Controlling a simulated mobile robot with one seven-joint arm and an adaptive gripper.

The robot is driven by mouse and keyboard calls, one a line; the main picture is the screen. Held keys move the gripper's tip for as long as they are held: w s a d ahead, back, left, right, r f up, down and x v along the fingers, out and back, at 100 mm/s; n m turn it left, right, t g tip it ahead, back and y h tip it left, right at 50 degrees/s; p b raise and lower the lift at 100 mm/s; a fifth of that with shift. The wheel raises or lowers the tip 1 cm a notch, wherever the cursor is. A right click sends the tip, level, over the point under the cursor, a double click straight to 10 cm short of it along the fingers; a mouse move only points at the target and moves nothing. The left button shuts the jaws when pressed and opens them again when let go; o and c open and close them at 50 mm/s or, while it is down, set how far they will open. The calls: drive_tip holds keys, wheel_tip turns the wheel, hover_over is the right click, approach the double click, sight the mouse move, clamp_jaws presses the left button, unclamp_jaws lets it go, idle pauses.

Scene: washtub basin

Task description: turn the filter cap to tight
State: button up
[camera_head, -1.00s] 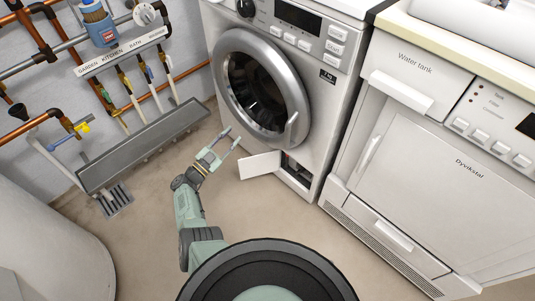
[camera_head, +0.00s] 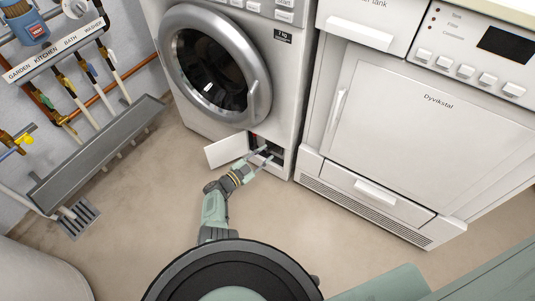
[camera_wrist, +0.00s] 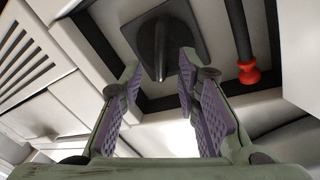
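The filter cap (camera_wrist: 158,32) shows at the top of the wrist view as a dark grey, squarish piece with a raised grip bar. It sits in a recess low on the front of the washing machine (camera_head: 222,75). My gripper (camera_head: 264,158) is at the mouth of this recess in the head view. In the wrist view its two purple-padded fingers (camera_wrist: 160,88) are apart, one on each side of the cap's bar, with gaps on both sides. The cap cannot be made out clearly in the head view.
The small white flap (camera_head: 226,150) stands open left of the recess. A dark hose with a red end (camera_wrist: 248,73) is right of the cap in the wrist view. A dryer (camera_head: 400,130) stands to the right. The floor (camera_head: 330,240) in front is clear.

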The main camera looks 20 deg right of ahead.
drive_tip(key=shift+x, duration=1.2)
drive_tip(key=shift+c, duration=0.5)
